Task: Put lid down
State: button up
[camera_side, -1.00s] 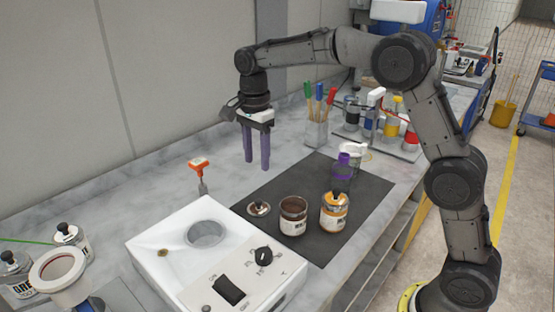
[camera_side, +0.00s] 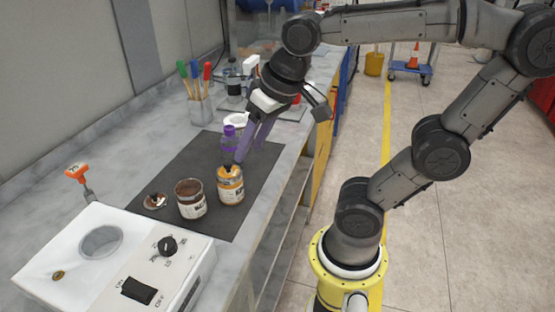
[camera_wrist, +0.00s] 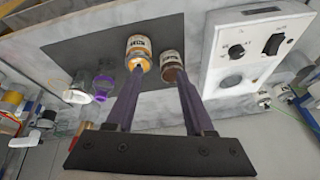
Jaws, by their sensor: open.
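A lid (camera_side: 156,200) with a dark knob lies on the dark mat (camera_side: 185,155), left of an open brown jar (camera_side: 191,203). The orange jar (camera_side: 231,190), capped with a dark-knobbed lid (camera_side: 230,171), stands right of it. My gripper (camera_side: 243,150) is tilted, its purple fingers reaching down close to the orange jar's top. In the wrist view the fingers (camera_wrist: 155,72) are apart with nothing clearly between them; the orange jar (camera_wrist: 138,48) is by the left fingertip and the brown jar (camera_wrist: 172,60) by the right. I cannot tell whether a finger touches the orange jar.
The white machine (camera_side: 110,262) with a knob and switch is at the front left. A cup of brushes (camera_side: 200,110) and a tray of bottles are at the back.

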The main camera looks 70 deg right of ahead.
jog(key=s+f+n, duration=0.2)
jog(key=s, duration=0.1)
jog(key=s+f+n+t, duration=0.1)
jog(key=s, duration=0.1)
jog(key=shift+d, duration=0.1)
